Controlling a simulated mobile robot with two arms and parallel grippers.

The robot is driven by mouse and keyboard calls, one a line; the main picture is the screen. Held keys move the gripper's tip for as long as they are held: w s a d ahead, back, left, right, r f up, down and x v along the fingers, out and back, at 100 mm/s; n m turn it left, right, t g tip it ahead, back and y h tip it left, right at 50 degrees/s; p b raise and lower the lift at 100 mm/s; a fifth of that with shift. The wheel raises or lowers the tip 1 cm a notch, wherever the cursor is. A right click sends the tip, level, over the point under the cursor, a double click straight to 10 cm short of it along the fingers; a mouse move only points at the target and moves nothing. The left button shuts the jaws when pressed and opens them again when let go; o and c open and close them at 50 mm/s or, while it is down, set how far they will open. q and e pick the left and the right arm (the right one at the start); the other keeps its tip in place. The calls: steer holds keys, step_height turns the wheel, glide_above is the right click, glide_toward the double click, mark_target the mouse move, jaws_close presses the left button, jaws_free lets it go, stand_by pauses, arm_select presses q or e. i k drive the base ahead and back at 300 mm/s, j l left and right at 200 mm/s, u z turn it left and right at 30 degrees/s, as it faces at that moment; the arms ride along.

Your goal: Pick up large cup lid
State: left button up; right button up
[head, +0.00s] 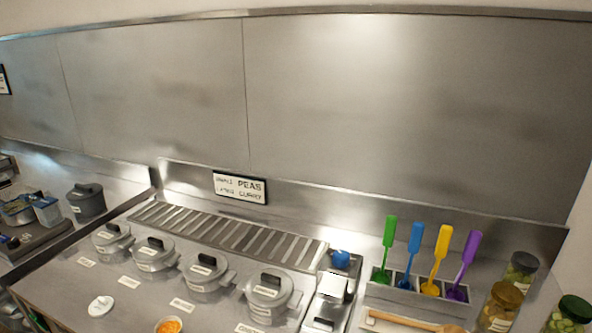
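A small white round lid (101,306) lies flat on the steel counter at the lower left, in front of the pots. It has a small raised part on top. It is the only loose cup-type lid I can make out, and I cannot tell its size class. Neither of my grippers is in view, so their position relative to the lid is not shown.
Several grey lidded pots, such as the rightmost one (269,293), stand in a row behind the lid. A bowl of orange food (169,327) sits at the bottom edge. A utensil holder (405,295) and jars (501,305) are at right. Counter around the lid is mostly clear.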

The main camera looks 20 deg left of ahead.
mark_target(100, 307)
steer(key=u, duration=1.55)
steer(key=j, duration=0.1)
